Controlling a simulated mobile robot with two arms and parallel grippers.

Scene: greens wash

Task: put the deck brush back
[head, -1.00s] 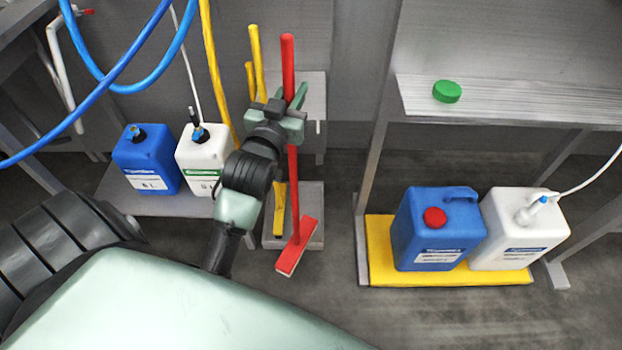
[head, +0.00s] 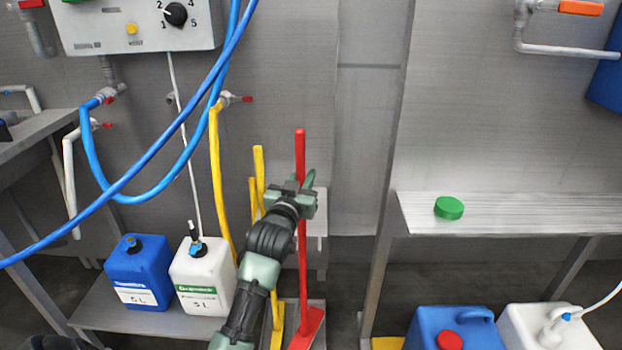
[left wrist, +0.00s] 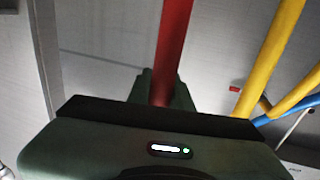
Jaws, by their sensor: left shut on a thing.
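The red deck brush (head: 302,252) stands nearly upright in the head view, with its red head (head: 307,328) low down over the grey stand base (head: 321,308). I cannot tell whether the head touches the base. My left gripper (head: 303,192) is shut on the upper part of the red handle. In the left wrist view the red handle (left wrist: 174,45) runs up from between the gripper's fingers (left wrist: 160,92). The lower handle is hidden there. My right gripper is not in view.
Yellow-handled tools (head: 258,180) stand just left of the brush, beside a yellow hose (head: 216,170). Blue (head: 138,265) and white (head: 203,270) jugs stand on a low shelf at left.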

